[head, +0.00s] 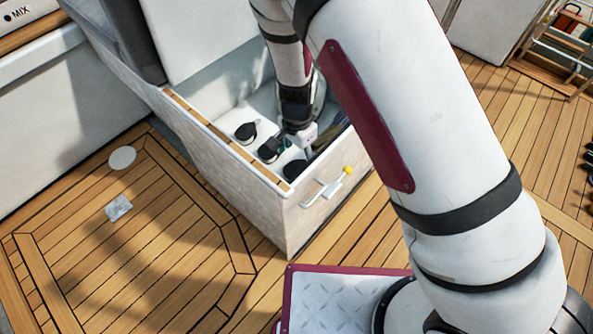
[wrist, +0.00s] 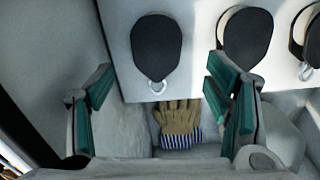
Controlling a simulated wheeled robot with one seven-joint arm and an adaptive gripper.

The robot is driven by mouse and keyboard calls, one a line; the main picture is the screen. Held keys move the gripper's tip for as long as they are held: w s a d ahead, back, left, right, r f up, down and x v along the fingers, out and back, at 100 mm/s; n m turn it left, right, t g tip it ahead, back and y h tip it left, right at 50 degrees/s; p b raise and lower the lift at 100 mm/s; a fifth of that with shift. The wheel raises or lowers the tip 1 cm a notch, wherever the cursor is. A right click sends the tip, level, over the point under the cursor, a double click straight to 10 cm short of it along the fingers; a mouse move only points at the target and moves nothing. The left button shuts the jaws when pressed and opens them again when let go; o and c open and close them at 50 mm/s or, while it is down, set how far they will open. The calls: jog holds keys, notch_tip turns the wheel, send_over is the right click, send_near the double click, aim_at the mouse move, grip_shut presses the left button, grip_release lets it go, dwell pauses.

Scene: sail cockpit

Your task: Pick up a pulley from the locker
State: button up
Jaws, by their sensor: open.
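Several black pulleys sit on a white surface inside the open locker (head: 262,172). In the head view one pulley (head: 246,132) is at the left, another (head: 269,150) is beside my gripper (head: 302,137), and a third (head: 294,170) is near the front corner. In the wrist view my gripper (wrist: 162,100) is open, its green-padded fingers wide apart. A pulley with a metal eye (wrist: 156,47) lies ahead between the fingers, with nothing gripped. Another pulley (wrist: 246,37) is beyond the right finger, and a third (wrist: 312,40) is cut off at the right edge.
A tan glove with a striped cuff (wrist: 178,122) lies lower in the locker between my fingers. Locker walls stand close around my gripper. Wooden deck (head: 120,260) at the left is clear.

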aim_at(296, 167)
jog(key=f+b, duration=0.1)
jog(key=f, duration=0.2)
jog(key=f+b, duration=0.1)
jog(key=f, duration=0.1)
jog(key=shift+s+a+b, duration=0.1)
jog(key=shift+s+b, duration=0.25)
jog(key=c, duration=1.4)
